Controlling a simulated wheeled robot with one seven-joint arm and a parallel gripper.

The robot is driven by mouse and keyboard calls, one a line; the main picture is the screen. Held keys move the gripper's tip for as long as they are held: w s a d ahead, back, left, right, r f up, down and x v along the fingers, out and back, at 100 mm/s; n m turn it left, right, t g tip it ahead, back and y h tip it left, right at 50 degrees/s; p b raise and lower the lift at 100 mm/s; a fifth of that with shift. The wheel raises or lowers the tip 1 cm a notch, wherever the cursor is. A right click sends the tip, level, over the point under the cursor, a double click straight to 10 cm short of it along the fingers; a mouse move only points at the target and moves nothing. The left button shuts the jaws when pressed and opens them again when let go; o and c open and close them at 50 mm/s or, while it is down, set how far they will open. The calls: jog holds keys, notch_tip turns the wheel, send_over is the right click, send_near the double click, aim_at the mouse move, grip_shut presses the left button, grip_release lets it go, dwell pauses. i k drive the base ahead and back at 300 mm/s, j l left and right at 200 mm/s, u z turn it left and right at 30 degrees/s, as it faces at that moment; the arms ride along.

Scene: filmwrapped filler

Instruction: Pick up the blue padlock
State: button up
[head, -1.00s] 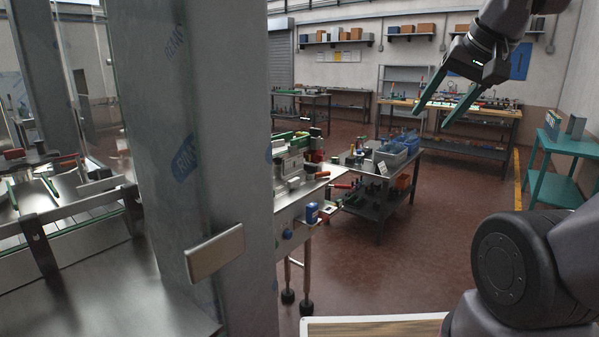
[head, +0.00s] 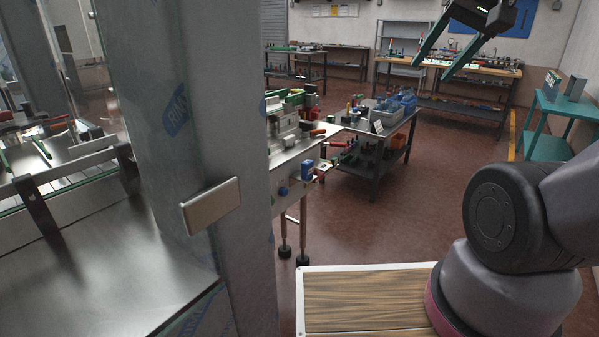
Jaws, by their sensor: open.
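A small blue block-like thing (head: 308,169) sits at the right end of the metal machine, just below its top edge. It looks like the blue padlock, but it is too small for me to make out a shackle. My gripper (head: 431,72) is at the upper right of the head view, with its two green fingers apart and nothing between them. It is well apart from the blue thing, up and to the right of it in the picture.
A grey film-wrapped post (head: 190,120) with a metal plate (head: 210,206) hides part of the machine. A dark cart (head: 375,158) with bins stands right of the machine. A wood-topped surface (head: 365,300) lies in front. Red floor is open at the right.

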aim_at(307, 167)
jog(key=l+u, duration=0.1)
jog(key=u, duration=0.3)
jog(key=k+u, duration=0.1)
jog(key=u, duration=0.35)
jog(key=k+u, duration=0.1)
jog(key=u, duration=0.3)
jog(key=k+l+u, duration=0.1)
jog(key=l+u, duration=0.4)
jog(key=l, duration=0.85)
jog(key=z, duration=0.85)
